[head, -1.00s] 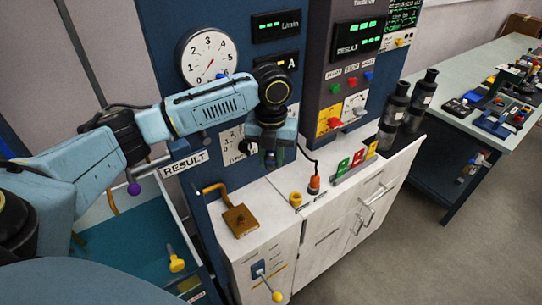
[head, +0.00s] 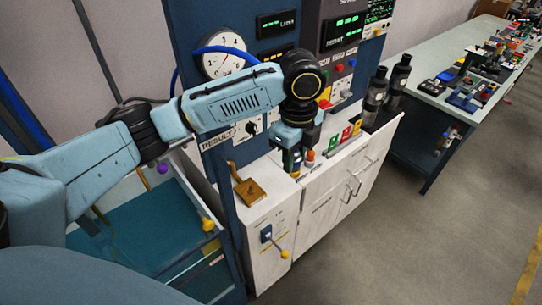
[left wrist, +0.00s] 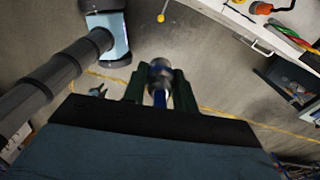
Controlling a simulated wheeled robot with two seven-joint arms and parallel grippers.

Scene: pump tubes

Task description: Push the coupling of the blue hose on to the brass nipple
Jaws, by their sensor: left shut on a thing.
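My left gripper (head: 291,160) points down over the bench top at the panel's foot. In the left wrist view its two dark green fingers (left wrist: 160,74) are shut on the coupling (left wrist: 159,68) of the blue hose, a short silver and blue piece. The blue hose (head: 222,50) arcs behind my left arm in front of the round gauge. A yellow-brass round fitting (head: 296,172), which looks like the brass nipple, shows just under the fingers. The fingers partly hide it, and I cannot tell whether the coupling touches it. My right gripper is not in view.
An orange plug (head: 309,157) stands close to the right of the gripper. A brass block (head: 249,191) with a bent pipe lies left of it. Red, green and yellow tags (head: 346,133) and dark bottles (head: 375,92) stand to the right. A blue-edged tray (head: 150,235) is at left.

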